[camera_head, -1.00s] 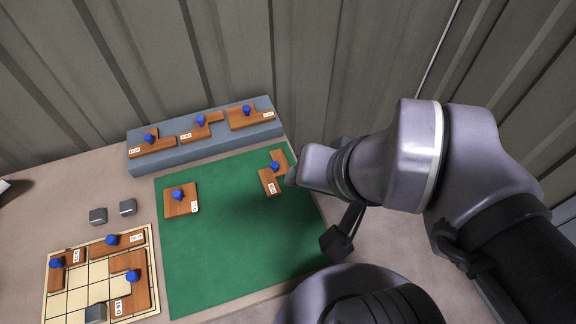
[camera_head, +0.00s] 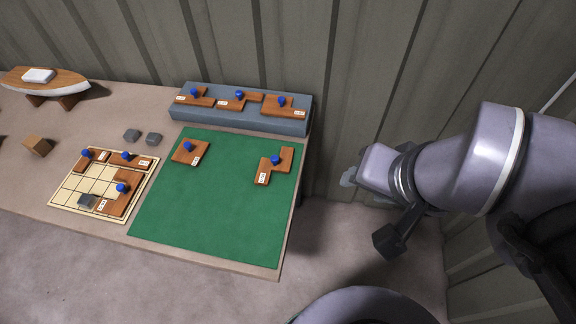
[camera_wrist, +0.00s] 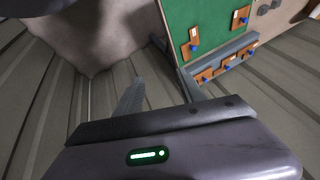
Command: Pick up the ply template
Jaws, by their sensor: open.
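Several brown ply templates with blue knobs and white labels are in view, and I cannot tell which one the task means. On the green mat (camera_head: 215,220) lie a squarish template (camera_head: 183,157) at left and a stepped template (camera_head: 285,162) at right. Three more, including the right-hand template (camera_head: 290,111), sit on the grey-blue rack (camera_head: 190,114). Others lie on the gridded board (camera_head: 68,197). My gripper (camera_head: 348,178) is open and empty, off the table's right side. In the wrist view my gripper (camera_wrist: 158,88) points past the table's edge, with the stepped template (camera_wrist: 194,33) beyond it.
A model boat (camera_head: 50,85) stands at the table's far left, with a wooden block (camera_head: 37,146) in front. Two grey blocks, one of them here (camera_head: 153,139), lie behind the board; another (camera_head: 87,201) is on it. A ribbed wall (camera_head: 340,80) rises behind the table.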

